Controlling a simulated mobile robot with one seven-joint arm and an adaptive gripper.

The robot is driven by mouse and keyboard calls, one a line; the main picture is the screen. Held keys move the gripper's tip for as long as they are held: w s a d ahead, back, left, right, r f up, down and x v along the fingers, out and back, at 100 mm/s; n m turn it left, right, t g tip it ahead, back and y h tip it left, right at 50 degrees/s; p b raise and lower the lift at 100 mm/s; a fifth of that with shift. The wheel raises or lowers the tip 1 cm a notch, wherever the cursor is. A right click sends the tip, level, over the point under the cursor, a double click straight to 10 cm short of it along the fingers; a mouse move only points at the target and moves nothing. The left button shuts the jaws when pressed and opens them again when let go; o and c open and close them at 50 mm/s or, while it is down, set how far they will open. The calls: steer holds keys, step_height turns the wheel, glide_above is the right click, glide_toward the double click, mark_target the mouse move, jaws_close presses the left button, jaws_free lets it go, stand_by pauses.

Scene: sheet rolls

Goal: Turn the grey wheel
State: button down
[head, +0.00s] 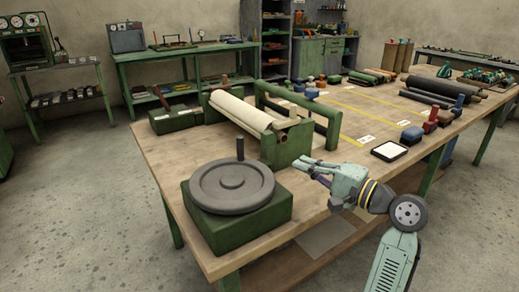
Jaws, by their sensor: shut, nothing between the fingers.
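The grey wheel (231,187) lies flat on top of a green box (238,226) at the near left corner of the wooden table. A dark upright handle (240,149) stands at its far rim. My gripper (302,165) is to the right of the wheel, apart from it, over the table's near right edge. Its fingers point left, toward the green roller frame. The fingers are shut and empty.
A green frame holding a cream sheet roll (241,111) stands just behind the wheel. A black-rimmed white pad (389,151) and several small blocks lie to the right. The table's near edge left of the wheel is clear.

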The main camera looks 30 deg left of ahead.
mark_target(242, 148)
steer(key=shift+m+t, duration=0.3)
steer(key=shift+m, duration=0.1)
steer(key=p+x, duration=0.1)
steer(key=x, duration=0.2)
steer(key=s+p+x, duration=0.1)
steer(key=x, duration=0.3)
steer(key=s+p+x, duration=0.1)
steer(key=x, duration=0.3)
steer(key=shift+a+p, duration=0.4)
steer(key=shift+a, duration=0.05)
steer(key=shift+s+a, duration=0.3)
steer(key=shift+a, duration=0.3)
steer(key=shift+w+a+n+g, duration=0.1)
steer(key=shift+a+n+g, duration=0.55)
steer(key=shift+g, duration=0.35)
